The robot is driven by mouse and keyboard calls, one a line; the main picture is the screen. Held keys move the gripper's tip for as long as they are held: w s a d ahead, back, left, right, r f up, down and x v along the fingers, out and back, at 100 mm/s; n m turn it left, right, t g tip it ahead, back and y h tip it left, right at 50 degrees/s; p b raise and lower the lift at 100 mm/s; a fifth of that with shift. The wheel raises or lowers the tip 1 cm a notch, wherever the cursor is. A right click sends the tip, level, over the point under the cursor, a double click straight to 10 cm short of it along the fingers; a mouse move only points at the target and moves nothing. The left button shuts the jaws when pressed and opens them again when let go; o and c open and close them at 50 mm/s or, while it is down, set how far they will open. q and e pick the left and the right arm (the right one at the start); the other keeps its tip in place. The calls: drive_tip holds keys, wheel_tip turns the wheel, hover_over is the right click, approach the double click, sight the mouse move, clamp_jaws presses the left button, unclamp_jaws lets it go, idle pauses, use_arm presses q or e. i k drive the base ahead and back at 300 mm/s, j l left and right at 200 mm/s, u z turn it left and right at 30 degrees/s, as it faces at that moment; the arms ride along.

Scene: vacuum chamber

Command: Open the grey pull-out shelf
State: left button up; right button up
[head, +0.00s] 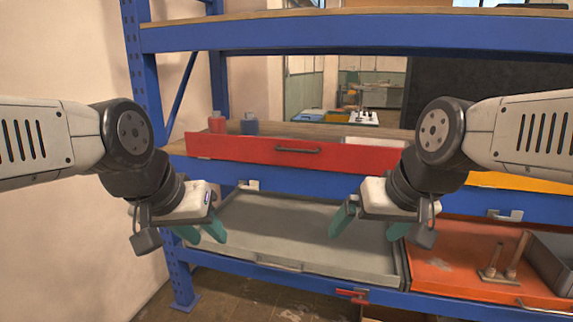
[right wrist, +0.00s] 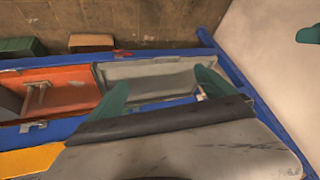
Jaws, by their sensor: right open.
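The grey pull-out shelf (head: 300,238) is a shallow, empty tray on the lower level of the blue rack. Its front edge lies along the blue front beam, and a small pale handle (head: 280,264) is at the middle of that front. In the right wrist view the grey shelf (right wrist: 150,70) shows beyond my fingers. My left gripper (head: 202,232) is at the shelf's left end, its teal fingers apart and empty. My right gripper (head: 368,226) is open and empty in front of the shelf's right part. Neither gripper is at the handle.
A red drawer (head: 225,147) with a dark handle is above the grey shelf. An orange tray (head: 450,262) with pegs and a grey bin is to its right. A blue upright (head: 150,75) and a wall are at left. A red latch-like part (head: 352,293) sits on the lower beam.

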sight(285, 232)
drive_tip(key=i+j, duration=1.05)
drive_tip(key=i, duration=0.1)
